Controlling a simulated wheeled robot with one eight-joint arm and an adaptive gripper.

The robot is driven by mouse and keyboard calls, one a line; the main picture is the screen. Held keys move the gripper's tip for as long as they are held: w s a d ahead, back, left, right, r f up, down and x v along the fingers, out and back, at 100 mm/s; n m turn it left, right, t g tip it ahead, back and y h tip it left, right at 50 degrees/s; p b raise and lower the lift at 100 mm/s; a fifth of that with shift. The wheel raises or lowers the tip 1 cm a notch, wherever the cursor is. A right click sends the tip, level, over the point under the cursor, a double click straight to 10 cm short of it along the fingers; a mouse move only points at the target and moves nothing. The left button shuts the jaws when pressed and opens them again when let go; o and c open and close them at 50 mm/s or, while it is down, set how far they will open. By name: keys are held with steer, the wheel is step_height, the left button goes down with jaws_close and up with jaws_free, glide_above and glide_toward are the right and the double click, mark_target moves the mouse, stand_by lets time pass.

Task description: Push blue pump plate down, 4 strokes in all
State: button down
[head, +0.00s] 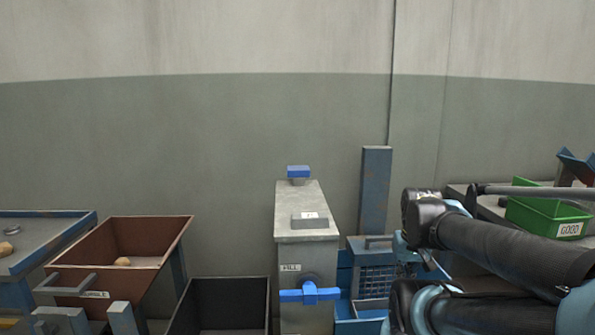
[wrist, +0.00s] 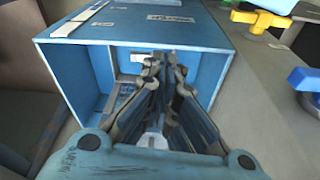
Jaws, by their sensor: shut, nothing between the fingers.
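The blue pump plate (head: 298,171) appears to be the small blue block on a short grey stem, on top of a grey metal cabinet (head: 308,260) in the head view. It stands raised above the cabinet top. My gripper (wrist: 164,62) is shut and empty in the wrist view, its fingers pointing at the open front of a blue box (wrist: 135,28). I cannot tell whether the fingertips are inside the box. My gripper is not clearly visible in the head view, where my arm is at the right, apart from the pump plate.
A blue cross handle (head: 310,293) sticks out of the cabinet front. A brown bin (head: 120,235) and a dark bin (head: 225,300) stand left. A green bin (head: 545,215) is at right. In the wrist view, a yellow handle (wrist: 262,20) and blue handle (wrist: 305,80) are at right.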

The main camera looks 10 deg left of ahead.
steer(key=w+a+r+n+t+h, duration=0.1)
steer(key=w+a+r+n, duration=0.1)
steer(key=w+r, duration=1.05)
step_height(320, 180, up, 20)
steer(key=n+t, duration=0.5)
steer(key=t, duration=0.1)
glide_above(296, 167)
steer(key=shift+s, duration=0.2)
steer(key=shift+f, duration=4.4)
